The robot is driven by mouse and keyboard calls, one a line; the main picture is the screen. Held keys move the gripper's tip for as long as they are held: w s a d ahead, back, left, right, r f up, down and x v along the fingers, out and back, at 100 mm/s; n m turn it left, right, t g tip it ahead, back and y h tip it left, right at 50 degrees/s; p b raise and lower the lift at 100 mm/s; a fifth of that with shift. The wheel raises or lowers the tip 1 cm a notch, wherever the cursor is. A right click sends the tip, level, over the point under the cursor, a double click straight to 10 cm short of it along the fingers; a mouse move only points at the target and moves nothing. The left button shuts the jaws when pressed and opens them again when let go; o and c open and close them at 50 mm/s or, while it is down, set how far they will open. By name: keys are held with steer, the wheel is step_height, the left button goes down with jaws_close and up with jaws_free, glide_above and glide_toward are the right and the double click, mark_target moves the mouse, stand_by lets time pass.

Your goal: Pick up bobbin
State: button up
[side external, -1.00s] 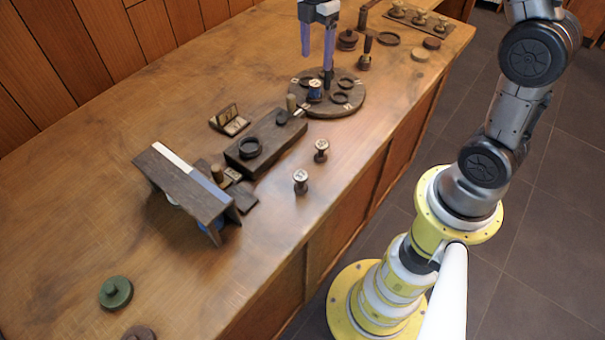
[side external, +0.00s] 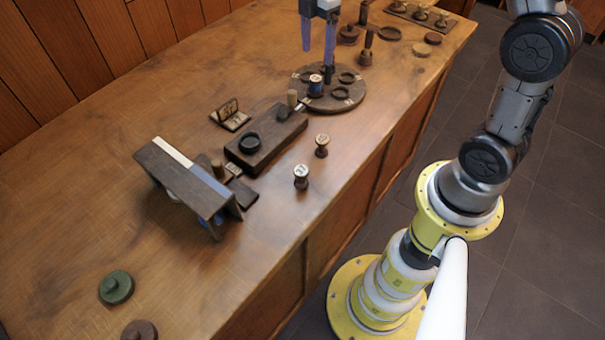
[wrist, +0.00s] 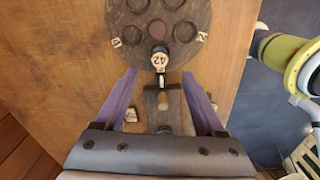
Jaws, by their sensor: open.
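A bobbin with dark blue thread and a pale top (side external: 316,85) stands upright on the near-left part of a round dark disc (side external: 350,102) with ring-shaped seats. In the wrist view a numbered bobbin top (wrist: 160,61) shows at the disc's edge, just beyond and between my fingertips. Two more bobbins with pale tops, one (side external: 322,146) and another (side external: 301,177), stand on the bench in front of the dark block. My gripper (side external: 318,58) is open and empty, fingers pointing down above the disc. The fingers appear apart from the bobbin.
A dark block with a ring and peg (side external: 265,148) lies left of the disc. A small wooden stand (side external: 185,185) is further left, with a green lidded piece (side external: 116,287) at front left. Several turned pieces and a rack (side external: 440,22) crowd the far end. The bench's front left is mostly clear.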

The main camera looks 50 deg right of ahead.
steer(key=shift+s+f, duration=0.1)
steer(key=shift+s, duration=0.05)
steer(key=s+a, duration=0.5)
steer(key=a, duration=0.5)
step_height(320, 180, up, 2)
steer(key=n, duration=0.5)
glide_above(301, 170)
steer(key=f, duration=0.8)
steer(key=shift+w+d, duration=0.15)
steer(key=shift+d, duration=0.05)
steer(key=shift+a+f, duration=0.2)
steer(key=shift+f, duration=2.55)
jaws_close()
